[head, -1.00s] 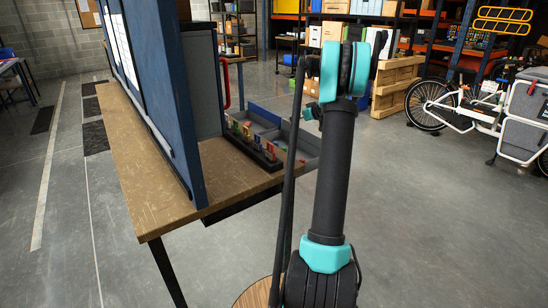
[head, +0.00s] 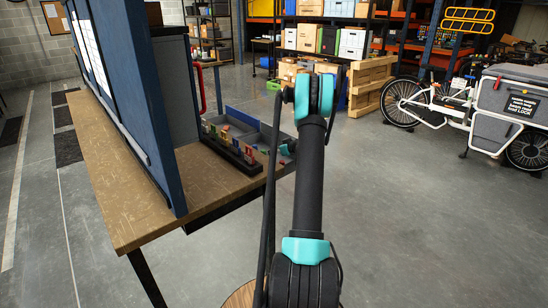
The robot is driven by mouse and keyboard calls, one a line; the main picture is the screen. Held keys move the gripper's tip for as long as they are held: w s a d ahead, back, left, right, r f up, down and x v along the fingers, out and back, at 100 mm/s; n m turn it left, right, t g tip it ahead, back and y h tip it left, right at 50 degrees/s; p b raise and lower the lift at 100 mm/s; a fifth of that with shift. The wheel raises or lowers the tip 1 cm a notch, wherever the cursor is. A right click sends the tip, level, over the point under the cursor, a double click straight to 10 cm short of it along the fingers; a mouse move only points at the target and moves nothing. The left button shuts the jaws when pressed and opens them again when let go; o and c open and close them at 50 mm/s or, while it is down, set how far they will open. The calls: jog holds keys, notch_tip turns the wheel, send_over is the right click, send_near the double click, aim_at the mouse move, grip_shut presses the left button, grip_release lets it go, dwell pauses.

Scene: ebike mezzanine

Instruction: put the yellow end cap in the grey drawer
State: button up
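A grey open drawer or tray with a blue edge (head: 241,116) sits at the far right end of the wooden workbench (head: 125,190), partly hidden behind my arm. A dark rack (head: 232,150) in front of it holds several small coloured pieces, red, yellow and green among them. I cannot tell which piece, if any, is the yellow end cap. My arm rises through the middle of the picture and bends away at the top. My gripper is mostly hidden behind the arm near the drawer, and its fingers cannot be made out.
A tall blue panel (head: 125,100) stands along the bench and blocks the view behind it. A wooden pallet stack (head: 372,86) and a white cargo bike (head: 470,105) stand at the back right. Shelves with boxes (head: 325,40) line the back. The floor right of the bench is clear.

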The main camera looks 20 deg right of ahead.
jog(key=shift+f, duration=1.45)
jog(key=o, duration=0.9)
jog(key=shift+f, duration=0.1)
jog(key=shift+o, duration=0.2)
jog(key=shift+r, duration=0.2)
jog(key=v, duration=1.2)
jog(key=shift+f, duration=0.15)
